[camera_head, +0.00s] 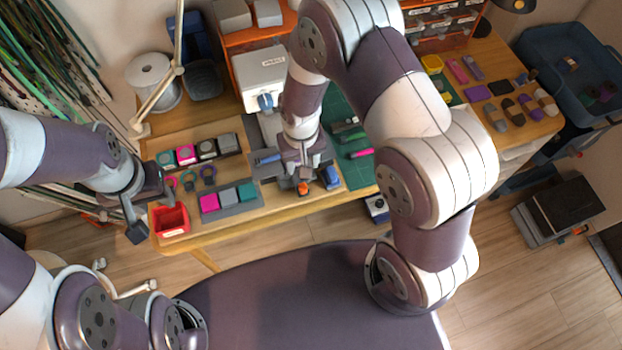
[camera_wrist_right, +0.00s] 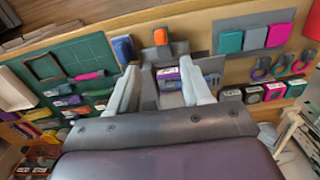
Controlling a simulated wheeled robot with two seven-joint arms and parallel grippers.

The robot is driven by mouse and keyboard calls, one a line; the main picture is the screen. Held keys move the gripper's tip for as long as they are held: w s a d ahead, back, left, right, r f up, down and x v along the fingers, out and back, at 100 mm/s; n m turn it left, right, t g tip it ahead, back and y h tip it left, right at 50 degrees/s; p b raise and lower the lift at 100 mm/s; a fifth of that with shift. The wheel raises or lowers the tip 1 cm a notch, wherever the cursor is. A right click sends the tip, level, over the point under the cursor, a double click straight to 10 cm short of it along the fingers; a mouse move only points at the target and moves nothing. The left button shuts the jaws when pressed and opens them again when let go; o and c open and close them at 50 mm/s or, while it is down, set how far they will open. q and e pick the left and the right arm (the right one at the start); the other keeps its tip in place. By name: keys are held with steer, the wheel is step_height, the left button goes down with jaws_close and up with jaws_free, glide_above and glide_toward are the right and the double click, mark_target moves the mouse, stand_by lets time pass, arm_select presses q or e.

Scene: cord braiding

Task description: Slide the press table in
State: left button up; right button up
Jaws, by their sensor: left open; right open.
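The white press (camera_head: 262,75) with a blue knob stands at the back of the wooden table. The grey press table (camera_head: 268,172) lies in front of it, with an orange handle (camera_head: 303,188) at its near edge. The handle also shows in the right wrist view (camera_wrist_right: 160,37). My right gripper (camera_wrist_right: 158,67) is open over the press table, its fingers apart on either side of a small purple and white piece (camera_wrist_right: 168,74). I cannot tell whether they touch anything. My arm hides part of the press. My left gripper (camera_head: 152,214) is open beside the red bin.
The red bin (camera_head: 171,219) stands at the table's front left corner. A blue block (camera_head: 330,177) sits close right of the handle. A green mat (camera_head: 350,158) lies further right.

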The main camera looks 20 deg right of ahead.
mark_target(303, 186)
step_height(303, 186, down, 11)
steer(key=shift+p, duration=0.7)
steer(key=shift+s+a+f, duration=0.1)
steer(key=shift+s+f, duration=0.05)
steer(key=shift+f, duration=0.6)
